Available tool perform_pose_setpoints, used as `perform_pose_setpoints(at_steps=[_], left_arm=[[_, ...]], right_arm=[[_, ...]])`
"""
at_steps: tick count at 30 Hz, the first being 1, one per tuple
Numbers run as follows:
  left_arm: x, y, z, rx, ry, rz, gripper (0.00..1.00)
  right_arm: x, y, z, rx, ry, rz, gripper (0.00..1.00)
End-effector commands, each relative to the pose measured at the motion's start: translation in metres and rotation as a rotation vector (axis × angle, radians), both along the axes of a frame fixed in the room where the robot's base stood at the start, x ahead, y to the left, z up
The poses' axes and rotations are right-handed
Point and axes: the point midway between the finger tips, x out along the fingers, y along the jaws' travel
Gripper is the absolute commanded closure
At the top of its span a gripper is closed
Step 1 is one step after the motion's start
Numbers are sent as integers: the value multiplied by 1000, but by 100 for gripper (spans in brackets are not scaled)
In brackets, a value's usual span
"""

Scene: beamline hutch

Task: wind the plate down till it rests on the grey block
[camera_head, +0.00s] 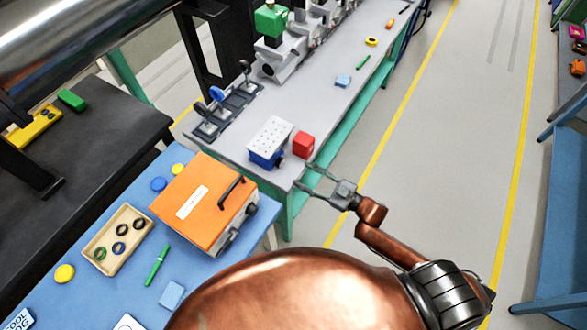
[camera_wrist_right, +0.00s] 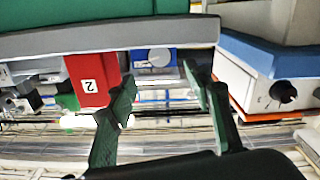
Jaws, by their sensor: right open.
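The plate (camera_head: 271,130) is pale with rows of holes and sits on top of a blue jack (camera_head: 262,158) near the front edge of the grey bench. The jack's dark round knob (camera_head: 281,163) faces my right side. My right gripper (camera_head: 306,178) is open and empty, just off the bench edge, apart from the knob. In the wrist view its fingertips (camera_wrist_right: 160,78) straddle the knob's direction. I cannot make out a grey block under the plate. My left gripper is out of view.
A red block (camera_head: 303,145), marked 2 in the wrist view (camera_wrist_right: 88,75), stands close beside the jack. An orange-lidded case (camera_head: 200,210) is on the blue table at left. Levers (camera_head: 222,106) stand behind the jack. The floor (camera_head: 400,180) at right is clear.

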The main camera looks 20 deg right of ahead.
Motion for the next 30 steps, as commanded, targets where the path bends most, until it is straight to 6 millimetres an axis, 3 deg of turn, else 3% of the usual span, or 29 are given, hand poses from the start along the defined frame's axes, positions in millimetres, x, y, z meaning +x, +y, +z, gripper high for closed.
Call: perform_pose_setpoints(at_steps=[7,25,28,30], left_arm=[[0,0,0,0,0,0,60],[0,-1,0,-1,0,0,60],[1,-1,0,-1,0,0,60],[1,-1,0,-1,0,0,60]], right_arm=[[-19,-15,0,1,-1,0,54],[-20,-17,-1,0,1,-1,54],[-18,-24,-14,-10,20,-26,54],[-14,-37,-38,-29,55,-69,54]])
